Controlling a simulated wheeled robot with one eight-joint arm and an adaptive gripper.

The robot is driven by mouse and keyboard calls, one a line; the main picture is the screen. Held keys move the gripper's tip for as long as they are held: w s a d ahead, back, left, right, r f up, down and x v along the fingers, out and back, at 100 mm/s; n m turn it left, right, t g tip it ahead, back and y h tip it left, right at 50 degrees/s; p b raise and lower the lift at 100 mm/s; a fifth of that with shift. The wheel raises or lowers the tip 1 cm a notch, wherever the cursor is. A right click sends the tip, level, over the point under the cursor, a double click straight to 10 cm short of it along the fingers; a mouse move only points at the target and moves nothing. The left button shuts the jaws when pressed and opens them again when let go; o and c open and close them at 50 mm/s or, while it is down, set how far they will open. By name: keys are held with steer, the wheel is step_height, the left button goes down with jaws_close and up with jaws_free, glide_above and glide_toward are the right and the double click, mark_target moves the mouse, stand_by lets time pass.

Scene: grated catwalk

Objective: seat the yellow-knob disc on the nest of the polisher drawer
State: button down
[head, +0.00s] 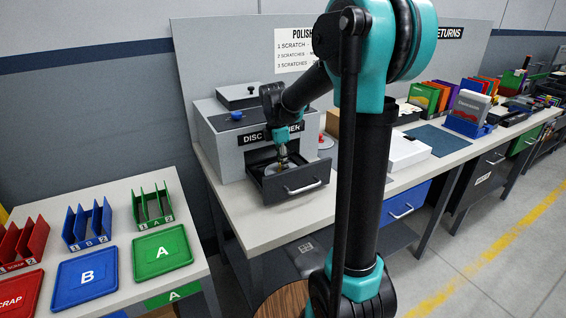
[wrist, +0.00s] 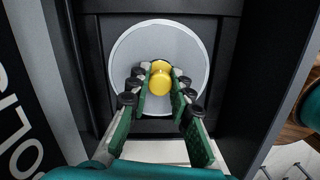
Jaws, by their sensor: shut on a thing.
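The yellow-knob disc is a light grey disc (wrist: 128,48) with a yellow knob (wrist: 159,84) at its centre. In the wrist view it lies within the dark walls of the polisher drawer (wrist: 230,50). My gripper (wrist: 159,92) is shut on the yellow knob, with green fingers on both sides. In the head view the drawer (head: 262,178) is pulled out from the grey polisher (head: 222,140), and my gripper (head: 282,160) points down into it. The nest is hidden beneath the disc. I cannot tell whether the disc touches it.
Left of the polisher, a table holds a red tray (head: 20,290), blue tray B (head: 86,278) and green tray A (head: 162,254), with slotted racks behind. A white box (head: 405,150) and a dark blue mat (head: 440,140) lie right on the bench. The bench front left is clear.

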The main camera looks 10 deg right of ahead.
stand_by(0.3)
steer(key=c, duration=0.9)
jaws_free()
steer(key=shift+r, duration=0.1)
steer(key=shift+r, duration=3.9)
steer(key=shift+d, duration=0.1)
